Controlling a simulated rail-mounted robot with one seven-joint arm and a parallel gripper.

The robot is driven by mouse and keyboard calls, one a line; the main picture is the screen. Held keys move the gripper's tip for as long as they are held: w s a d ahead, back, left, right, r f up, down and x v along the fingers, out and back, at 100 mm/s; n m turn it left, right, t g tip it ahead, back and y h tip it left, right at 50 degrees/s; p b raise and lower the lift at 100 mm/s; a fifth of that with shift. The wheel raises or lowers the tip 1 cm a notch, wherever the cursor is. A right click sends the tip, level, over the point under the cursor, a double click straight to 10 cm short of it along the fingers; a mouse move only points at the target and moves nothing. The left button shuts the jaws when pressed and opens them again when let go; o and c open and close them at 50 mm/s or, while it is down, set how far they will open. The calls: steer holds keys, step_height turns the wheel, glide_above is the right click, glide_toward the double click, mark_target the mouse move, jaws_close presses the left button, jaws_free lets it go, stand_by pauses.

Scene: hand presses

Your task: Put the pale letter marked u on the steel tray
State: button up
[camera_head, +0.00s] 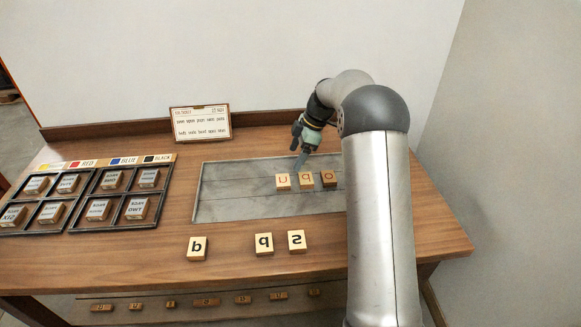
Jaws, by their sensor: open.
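The grey steel tray (230,201) lies flat on the wooden table. Small print makes the letters uncertain. My gripper (299,162) is open over the tray, just behind the row, pointing down, with nothing visible between its fingers. My arm hides the tray's right end.
Three dark-lettered tiles lie in front of the tray: one like b or q (197,248), a q-like one (264,243) and an s-like one (297,241). Black partitioned trays (75,212) hold blocks at left. A card (200,122) stands behind. Several tiles lie on a lower shelf (190,312).

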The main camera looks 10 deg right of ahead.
steer(key=s+a+r+m+h, duration=0.15)
steer(key=s+r+m, duration=0.25)
steer(key=s, duration=0.4)
steer(key=s+a+r+m+h, duration=0.1)
steer(key=s+a+r+m, duration=0.3)
steer(key=s, duration=0.5)
steer(key=s+f+m+h, duration=0.2)
steer(key=s+m, duration=0.6)
steer(key=s, duration=1.5)
steer(key=shift+d+f, duration=0.4)
steer(key=shift+f, duration=0.1)
steer(key=shift+s, duration=0.1)
